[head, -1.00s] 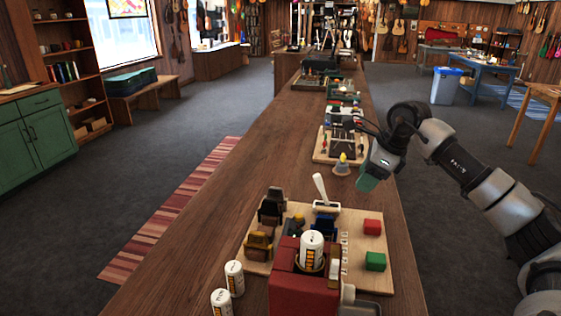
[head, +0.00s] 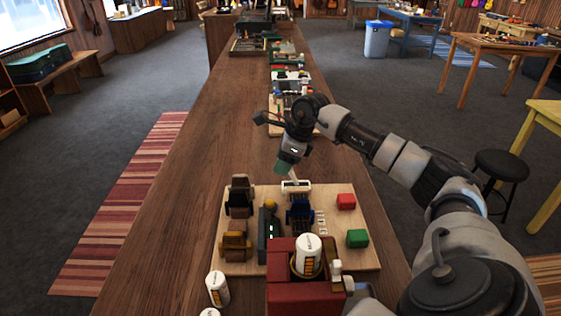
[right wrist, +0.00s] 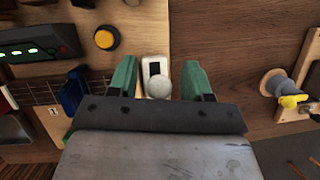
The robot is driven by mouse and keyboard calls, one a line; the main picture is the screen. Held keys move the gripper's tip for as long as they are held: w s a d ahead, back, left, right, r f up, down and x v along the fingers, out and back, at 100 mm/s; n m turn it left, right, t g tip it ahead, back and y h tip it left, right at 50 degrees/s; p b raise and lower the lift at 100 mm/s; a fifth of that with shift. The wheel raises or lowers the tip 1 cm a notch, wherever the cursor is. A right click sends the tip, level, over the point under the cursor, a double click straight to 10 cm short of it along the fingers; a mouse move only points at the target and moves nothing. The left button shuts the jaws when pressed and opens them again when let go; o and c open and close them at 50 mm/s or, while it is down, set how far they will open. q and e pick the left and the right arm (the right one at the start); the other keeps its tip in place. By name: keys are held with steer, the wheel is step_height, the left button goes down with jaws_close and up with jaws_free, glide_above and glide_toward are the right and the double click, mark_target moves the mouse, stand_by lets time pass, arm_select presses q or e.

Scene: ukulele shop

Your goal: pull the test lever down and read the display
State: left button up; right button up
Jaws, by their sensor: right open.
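The test lever shows in the head view as a short white stick (head: 293,177) rising from a white base (head: 297,187) at the far edge of a wooden board (head: 328,197). My right gripper (head: 285,168), with green fingers, is right above it, pointing down. In the right wrist view the lever's round pale knob (right wrist: 158,87) lies between the open green fingers, with gaps at both sides. A dark box with lit green marks (right wrist: 38,48), probably the display, is at upper left there; I cannot read a value. My left gripper is not in view.
A yellow-orange button (right wrist: 105,38) is near the lever. Red (head: 346,201) and green (head: 357,238) blocks sit on the board. A red box (head: 285,288) holding a white can (head: 308,254) stands in front. The counter (head: 185,225) is clear to the left.

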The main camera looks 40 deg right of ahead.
steer(key=shift+w+a+f, duration=0.15)
steer(key=shift+f, duration=0.55)
jaws_close()
